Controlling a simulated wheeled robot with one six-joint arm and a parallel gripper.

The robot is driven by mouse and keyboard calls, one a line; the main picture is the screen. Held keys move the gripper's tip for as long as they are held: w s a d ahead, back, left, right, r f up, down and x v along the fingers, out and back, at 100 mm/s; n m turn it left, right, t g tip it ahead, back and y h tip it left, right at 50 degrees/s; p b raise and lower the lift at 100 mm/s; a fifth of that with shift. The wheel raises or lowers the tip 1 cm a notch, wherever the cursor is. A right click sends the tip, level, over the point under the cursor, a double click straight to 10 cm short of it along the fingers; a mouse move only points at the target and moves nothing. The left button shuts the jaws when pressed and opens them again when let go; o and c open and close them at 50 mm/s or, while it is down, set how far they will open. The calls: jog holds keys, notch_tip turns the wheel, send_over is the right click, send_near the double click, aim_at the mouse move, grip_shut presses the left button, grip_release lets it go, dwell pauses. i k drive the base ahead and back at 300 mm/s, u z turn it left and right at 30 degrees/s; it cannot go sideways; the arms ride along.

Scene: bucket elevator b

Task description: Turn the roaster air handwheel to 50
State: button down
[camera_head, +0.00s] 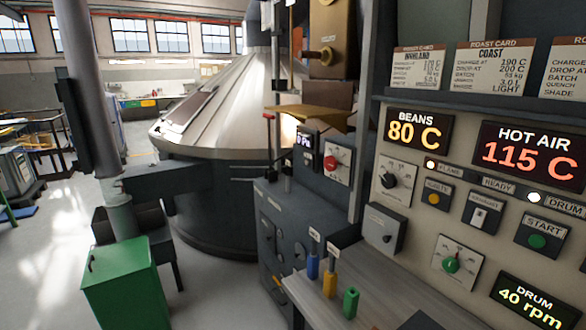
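A red round knob or small wheel (332,162) sits on a pale square dial plate on the dark side panel, right of the picture's middle. It looks most like the roaster air handwheel, but I cannot read its label or scale. A small dark display (306,141) just left of it shows a short reading, apparently "0 Pa", partly cut off from view. I cannot make out my gripper in this view. Nothing that I can identify as mine touches the red knob.
The control panel at right has BEANS 80 C (418,132), HOT AIR 115 C (530,152), a black dial (390,181) and a green knob (451,264). Blue, yellow and green handles (330,284) stand on the ledge. A green bin (125,285) stands at left; floor (60,230) beyond is clear.

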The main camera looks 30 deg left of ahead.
aim_at(331, 163)
jog(key=u, duration=1.5)
jog(key=k, duration=0.5)
jog(key=u, duration=1.05)
jog(key=i, duration=3.55)
jog(key=z, duration=1.6)
jog(key=i, duration=0.95)
jog(key=z, duration=1.1)
